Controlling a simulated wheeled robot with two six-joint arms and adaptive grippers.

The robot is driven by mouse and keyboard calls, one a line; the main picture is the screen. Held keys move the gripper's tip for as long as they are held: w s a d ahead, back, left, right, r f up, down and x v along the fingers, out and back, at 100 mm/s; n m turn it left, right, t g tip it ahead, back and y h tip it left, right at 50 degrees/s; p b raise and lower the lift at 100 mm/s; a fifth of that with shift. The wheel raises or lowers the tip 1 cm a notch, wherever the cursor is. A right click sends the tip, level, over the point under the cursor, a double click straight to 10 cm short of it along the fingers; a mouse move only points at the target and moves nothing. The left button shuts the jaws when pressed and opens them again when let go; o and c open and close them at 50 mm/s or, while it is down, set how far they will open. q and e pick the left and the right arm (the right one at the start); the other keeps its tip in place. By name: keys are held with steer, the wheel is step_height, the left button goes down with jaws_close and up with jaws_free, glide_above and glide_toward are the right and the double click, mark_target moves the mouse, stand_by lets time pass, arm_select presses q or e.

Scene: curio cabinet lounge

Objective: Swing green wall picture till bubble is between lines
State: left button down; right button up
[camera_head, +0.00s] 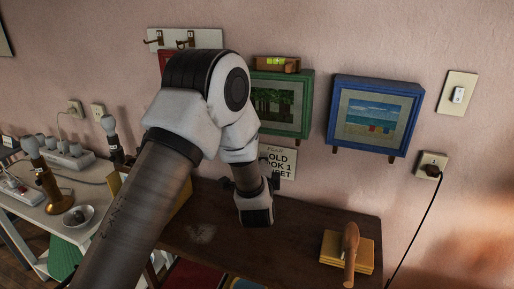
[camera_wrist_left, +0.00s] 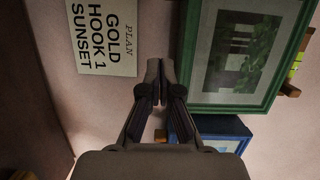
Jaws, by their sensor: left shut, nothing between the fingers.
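The green-framed wall picture (camera_head: 308,100) hangs left of a blue-framed one, partly hidden behind my left arm. It fills the upper right of the left wrist view (camera_wrist_left: 190,60), which is turned on its side. A wooden level with a yellow-green vial (camera_head: 277,62) sits along its top edge; in the left wrist view the level (camera_wrist_left: 295,65) is partly cut off. The bubble and lines are too small to read. My left gripper (camera_wrist_left: 159,72) is shut and empty, its fingertips by the picture's lower edge, near the lower right corner; contact cannot be told.
The blue-framed picture (camera_head: 412,110) hangs close on the right. A plan card (camera_head: 283,165) is on the wall below the green picture. A dark table (camera_head: 300,220) stands underneath, with a wooden-handled thing on a yellow block (camera_head: 331,245). A hook rail (camera_head: 205,38) is at upper left.

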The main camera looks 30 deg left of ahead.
arm_select(q)
steer(key=w+a+p, duration=0.2)
steer(key=w+a, duration=0.4)
steer(key=a, duration=0.1)
steer(key=shift+w+a+r, duration=0.25)
steer(key=shift+w+a, duration=0.1)
steer(key=shift+w, duration=0.05)
steer(key=shift+w, duration=0.1)
steer(key=shift+s+a+r+m+p, duration=0.1)
steer(key=shift+s+a+m+p, duration=0.05)
steer(key=shift+a+p, duration=0.25)
steer(key=shift+s+a+m+p, duration=0.1)
steer(key=shift+a+m+p, duration=0.05)
steer(key=shift+a+p, duration=0.25)
